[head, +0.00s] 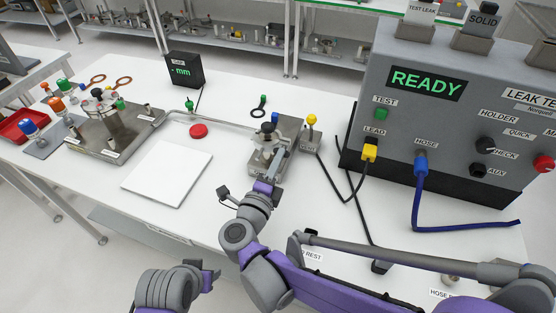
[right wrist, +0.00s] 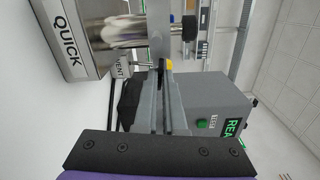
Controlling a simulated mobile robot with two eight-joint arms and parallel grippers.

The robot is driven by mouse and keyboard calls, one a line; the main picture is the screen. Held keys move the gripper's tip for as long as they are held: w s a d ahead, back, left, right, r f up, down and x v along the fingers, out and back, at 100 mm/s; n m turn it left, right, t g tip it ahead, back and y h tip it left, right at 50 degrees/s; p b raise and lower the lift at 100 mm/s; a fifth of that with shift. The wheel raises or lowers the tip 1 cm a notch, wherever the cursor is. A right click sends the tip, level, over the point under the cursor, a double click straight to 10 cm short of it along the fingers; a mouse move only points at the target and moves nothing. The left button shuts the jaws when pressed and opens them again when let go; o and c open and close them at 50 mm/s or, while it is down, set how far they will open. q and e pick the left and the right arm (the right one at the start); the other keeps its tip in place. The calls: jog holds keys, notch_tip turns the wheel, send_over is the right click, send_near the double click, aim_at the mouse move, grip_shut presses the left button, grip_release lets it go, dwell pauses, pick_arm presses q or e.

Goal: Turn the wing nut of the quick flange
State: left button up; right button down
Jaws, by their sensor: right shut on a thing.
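The quick flange station is a metal block (head: 292,160) near the middle of the table. In the right wrist view its grey block (right wrist: 72,48) is labelled QUICK and carries a shiny round metal flange (right wrist: 128,30). My right gripper (head: 270,163) reaches over the front of this station. In the right wrist view its two grey fingers (right wrist: 162,75) are close together beside the flange, shut on a thin part. That part is mostly hidden between the fingers; I take it for the wing nut, but its wings do not show clearly.
The leak tester (head: 450,100) with its READY display stands at the right, its black cable and blue hose (head: 418,200) on the table. A white pad (head: 166,174) and a metal plate station (head: 110,128) lie left. A thin pipe (head: 225,122) runs between the stations.

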pick_arm(q)
jog(key=w+r+p, duration=0.3)
jog(key=r+p, duration=0.6)
jog(key=r, duration=0.2)
jog(key=shift+w+r+t, duration=0.15)
jog(key=shift+w+t, duration=0.05)
jog(key=shift+t, duration=0.2)
pick_arm(e)
jog(key=shift+w+r+m, duration=0.1)
jog(key=shift+r+m, duration=0.05)
jog(key=shift+m, duration=15.55)
jog(key=c, duration=1)
grip_release()
pick_arm(q)
jog(key=shift+s, duration=0.1)
pick_arm(e)
jog(key=shift+f, duration=0.2)
